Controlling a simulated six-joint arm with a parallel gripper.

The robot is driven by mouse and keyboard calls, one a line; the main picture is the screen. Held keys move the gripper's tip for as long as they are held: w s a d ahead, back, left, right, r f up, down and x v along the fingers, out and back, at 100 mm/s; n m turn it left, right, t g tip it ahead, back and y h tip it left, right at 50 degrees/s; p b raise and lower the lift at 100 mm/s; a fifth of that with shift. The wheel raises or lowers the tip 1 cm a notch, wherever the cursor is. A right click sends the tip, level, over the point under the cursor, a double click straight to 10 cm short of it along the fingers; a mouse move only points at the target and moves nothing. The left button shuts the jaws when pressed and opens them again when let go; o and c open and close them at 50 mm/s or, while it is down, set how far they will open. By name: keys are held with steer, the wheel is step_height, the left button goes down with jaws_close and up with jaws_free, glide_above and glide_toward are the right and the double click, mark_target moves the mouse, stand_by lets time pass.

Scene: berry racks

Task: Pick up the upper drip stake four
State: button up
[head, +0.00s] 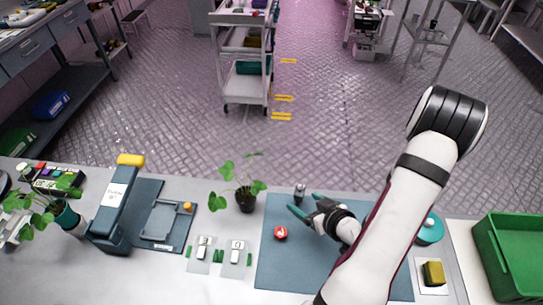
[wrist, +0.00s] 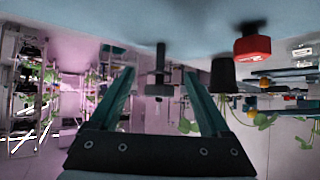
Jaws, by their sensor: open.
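A small grey upright piece (head: 300,190) stands near the far edge of the blue mat. In the wrist view, which is upside down, a dark stake-like piece (wrist: 160,68) with a wider collar shows between my fingers, beyond their tips. It appears to be the same piece; I cannot read a number on it. My gripper (head: 303,202) has two teal fingers, is low over the mat and points at this piece. The fingers also show in the wrist view (wrist: 158,90), spread apart with nothing between them. I see no clear contact with the piece.
A red round piece (head: 280,233) lies on the blue mat (head: 285,270), left of my gripper. A potted plant (head: 245,200) stands farther left. Two small labelled cards (head: 235,258), a dark blue device (head: 113,215) and a green crate (head: 500,235) are also on the table.

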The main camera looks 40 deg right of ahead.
steer(key=shift+s+r+t+h, duration=0.15)
steer(key=shift+r+t+h, duration=0.05)
steer(key=shift+t, duration=0.4)
steer(key=shift+s+r+t+h, duration=0.15)
steer(key=shift+r+t+h, duration=0.05)
steer(key=shift+t, duration=0.4)
steer(key=x, duration=0.7)
steer(key=shift+w+r, duration=0.15)
steer(key=shift+w, duration=0.1)
steer(key=c, duration=1.3)
